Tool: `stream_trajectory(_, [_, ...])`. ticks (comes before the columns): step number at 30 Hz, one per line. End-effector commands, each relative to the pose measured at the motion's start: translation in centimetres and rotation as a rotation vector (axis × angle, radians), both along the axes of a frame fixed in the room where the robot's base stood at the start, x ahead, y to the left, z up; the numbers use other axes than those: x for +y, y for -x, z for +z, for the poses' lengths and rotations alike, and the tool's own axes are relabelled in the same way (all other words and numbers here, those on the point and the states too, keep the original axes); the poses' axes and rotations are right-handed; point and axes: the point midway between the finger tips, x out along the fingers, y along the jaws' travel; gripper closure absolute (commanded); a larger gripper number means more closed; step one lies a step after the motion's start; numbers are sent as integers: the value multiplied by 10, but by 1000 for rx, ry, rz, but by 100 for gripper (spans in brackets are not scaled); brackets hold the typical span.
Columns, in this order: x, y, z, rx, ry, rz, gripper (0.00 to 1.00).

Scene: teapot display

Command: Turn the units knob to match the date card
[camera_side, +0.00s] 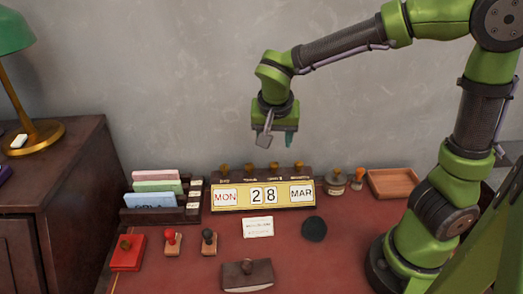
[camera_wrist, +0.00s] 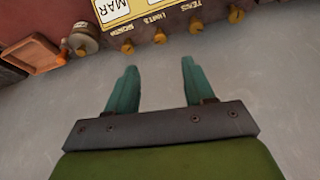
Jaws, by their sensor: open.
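The desk calendar (camera_side: 233,209) stands on the red desk and reads MON 28 MAR. A row of small brass knobs runs along its top. The units knob (camera_side: 274,168) is third from the left; in the wrist view the units knob (camera_wrist: 159,37) sits by its UNITS label. The date card (camera_side: 258,227) lies flat in front of the calendar; its writing is too small to read. My gripper (camera_side: 277,141) is open and empty above the calendar. In the wrist view my gripper (camera_wrist: 158,66) has its fingers apart, with the units knob beyond the gap between them.
The month knob (camera_wrist: 127,47) and tens knob (camera_wrist: 196,26) flank the units knob closely. A card rack (camera_side: 190,214) is left of the calendar. A grey wall (camera_side: 180,80) rises behind.

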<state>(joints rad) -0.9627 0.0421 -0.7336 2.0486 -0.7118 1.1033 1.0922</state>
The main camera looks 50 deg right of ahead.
Motion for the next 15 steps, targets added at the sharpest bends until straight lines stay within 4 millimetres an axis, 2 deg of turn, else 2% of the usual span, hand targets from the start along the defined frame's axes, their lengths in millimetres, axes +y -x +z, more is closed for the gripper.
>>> stream_trajectory(1, [4,2,12,-5,-5,3,47])
stream_trajectory(6, [13,8,37,-2,-1,0,47])
stream_trajectory(10, [16,12,47,0,0,0,47])
stream_trajectory(15, [17,13,51,1,1,0,47])
